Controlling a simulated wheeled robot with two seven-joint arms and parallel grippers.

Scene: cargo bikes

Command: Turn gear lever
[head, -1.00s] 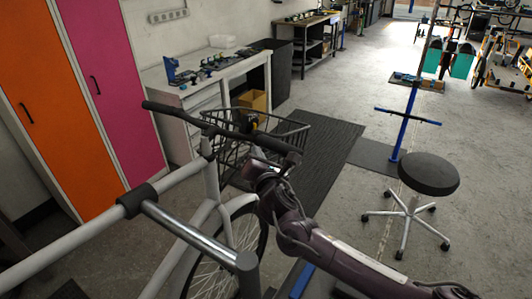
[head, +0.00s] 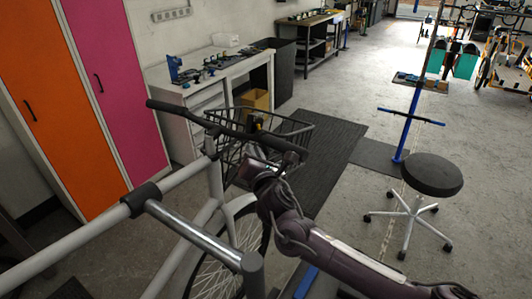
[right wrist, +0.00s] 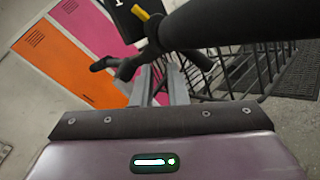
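The bike's dark handlebar (head: 225,131) crosses the middle of the head view, above a wire front basket. A small black and yellow part (head: 254,123) sits near its right grip and looks like the gear lever. In the right wrist view a yellow lever (right wrist: 140,12) shows beside the thick black grip (right wrist: 220,22). My right gripper (head: 258,168) is just below the right grip in the head view. Its two grey fingers (right wrist: 160,75) show in the wrist view with a narrow gap, their tips close to the bar. Whether they touch it is unclear. My left gripper is out of view.
The grey bike frame (head: 190,178) is held by a stand clamp (head: 200,238) at lower left. A black stool (head: 432,174) and a blue stand (head: 409,125) are on the right. A white workbench (head: 232,69) stands behind. Floor between stool and bike is mostly open.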

